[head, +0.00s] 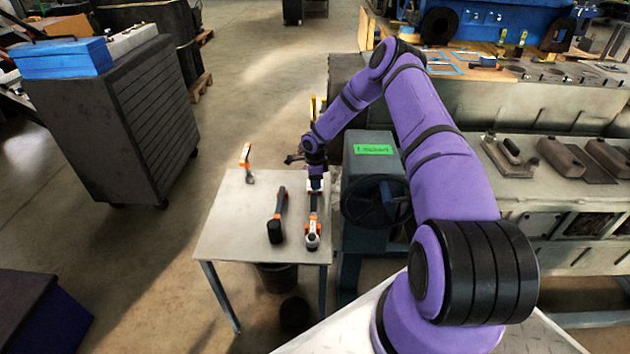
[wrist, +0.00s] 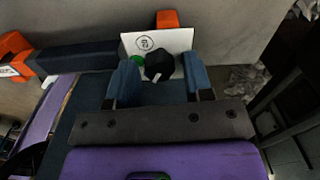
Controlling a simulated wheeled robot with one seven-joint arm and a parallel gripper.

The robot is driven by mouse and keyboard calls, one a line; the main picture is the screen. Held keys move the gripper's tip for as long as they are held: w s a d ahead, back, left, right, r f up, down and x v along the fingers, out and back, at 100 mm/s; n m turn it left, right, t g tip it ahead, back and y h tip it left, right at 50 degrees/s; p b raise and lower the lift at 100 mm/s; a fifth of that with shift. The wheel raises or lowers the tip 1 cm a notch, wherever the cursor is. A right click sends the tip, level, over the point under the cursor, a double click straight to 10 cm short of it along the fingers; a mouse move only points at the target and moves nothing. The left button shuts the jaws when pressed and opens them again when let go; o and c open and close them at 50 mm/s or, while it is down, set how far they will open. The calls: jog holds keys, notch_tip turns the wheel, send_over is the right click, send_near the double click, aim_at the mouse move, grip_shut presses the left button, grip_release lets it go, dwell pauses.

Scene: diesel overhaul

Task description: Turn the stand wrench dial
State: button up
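The black dial (wrist: 160,66) sits on a white plate (wrist: 178,40) with a round printed mark, a green spot and a white pointer line. My gripper (wrist: 160,78) is open, its two blue fingers on either side of the dial with visible gaps. I cannot tell how deep the fingertips reach. An orange-ended wrench with a dark shaft (wrist: 75,57) runs to the left of the plate. In the head view, my gripper (head: 316,180) points down over the far end of the wrench (head: 313,225) on the small table. The gripper hides most of the dial there.
The small table (head: 225,225) also holds a second dark, orange-banded tool (head: 277,215) and an orange-and-white tool (head: 248,165). A dark machine with a green label (head: 373,150) stands close to the right. The table's left part is clear.

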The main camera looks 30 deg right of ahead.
jog(key=c, duration=0.7)
jog(key=shift+m, duration=0.4)
jog(key=m, duration=0.4)
jog(key=shift+m, duration=0.3)
jog(key=m, duration=0.5)
jog(key=shift+m, duration=0.3)
jog(key=m, duration=1.2)
jog(key=shift+a+m, duration=0.1)
jog(key=shift+m, duration=0.2)
